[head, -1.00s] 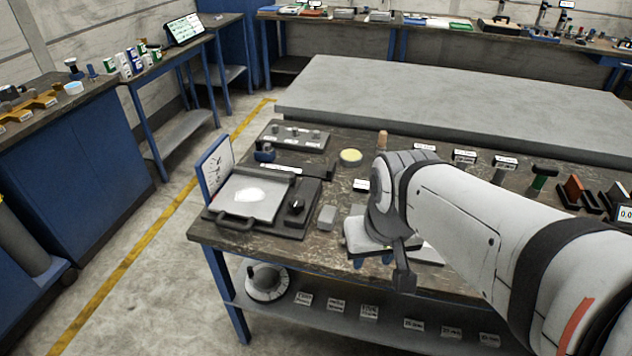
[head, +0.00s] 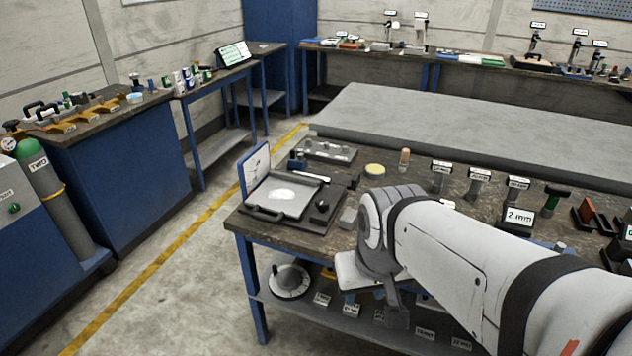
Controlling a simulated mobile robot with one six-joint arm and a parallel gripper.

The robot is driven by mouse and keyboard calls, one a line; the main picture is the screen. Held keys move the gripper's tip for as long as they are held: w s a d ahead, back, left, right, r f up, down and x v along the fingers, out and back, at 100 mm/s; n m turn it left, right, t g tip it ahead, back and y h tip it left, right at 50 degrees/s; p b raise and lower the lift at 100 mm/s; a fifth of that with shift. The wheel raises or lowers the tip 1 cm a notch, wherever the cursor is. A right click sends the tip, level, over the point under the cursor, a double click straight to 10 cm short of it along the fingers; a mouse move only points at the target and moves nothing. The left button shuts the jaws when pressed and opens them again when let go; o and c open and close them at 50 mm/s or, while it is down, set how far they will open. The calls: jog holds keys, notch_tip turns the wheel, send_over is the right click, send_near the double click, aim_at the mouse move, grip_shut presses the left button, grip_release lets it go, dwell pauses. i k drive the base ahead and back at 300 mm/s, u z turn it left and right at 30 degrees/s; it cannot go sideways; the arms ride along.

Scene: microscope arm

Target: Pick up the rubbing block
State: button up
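I cannot tell for sure which thing is the rubbing block. A small plain grey block (head: 348,217) stands on the near workbench, just right of the black plate fixture (head: 284,199), and is partly hidden by my arm. My gripper (head: 351,297) hangs at the front edge of that bench, below and in front of the grey block and apart from it. The wrist hides most of its fingers, so its opening and any contents do not show.
A round yellow pad (head: 375,170) and a wooden-topped peg (head: 404,158) stand farther back. Labelled blocks (head: 518,190) line the right side. A blue-edged panel (head: 255,168) stands upright beside the fixture.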

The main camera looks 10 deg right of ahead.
aim_at(349, 217)
jog(key=u, duration=0.05)
jog(key=i, duration=1)
